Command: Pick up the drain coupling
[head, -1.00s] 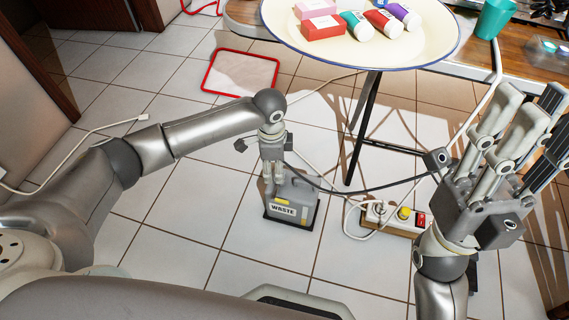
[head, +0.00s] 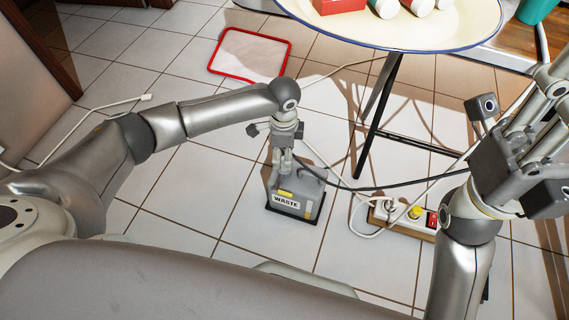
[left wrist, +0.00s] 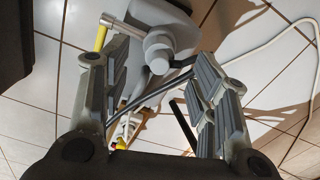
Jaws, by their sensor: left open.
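A grey box (head: 312,195) labelled WASTE stands on the floor, with a dark hose (head: 375,187) running right from near its top. My left gripper (head: 282,172) points down at the top of this box. In the left wrist view its two fingers (left wrist: 155,85) are spread apart. A grey round fitting (left wrist: 158,52) with a metal side pin shows between and beyond them; I take it as the drain coupling. Nothing is clamped. In the head view the gripper hides the fitting. My right gripper (head: 535,115) is raised at the right edge, fingers spread, tips partly cut off.
A round cream tray (head: 440,35) on a dark-legged stand is at the top. A power strip (head: 405,217) with white cables lies right of the box. A red-rimmed mat (head: 250,55) lies on the tiles. Floor left of the box is clear.

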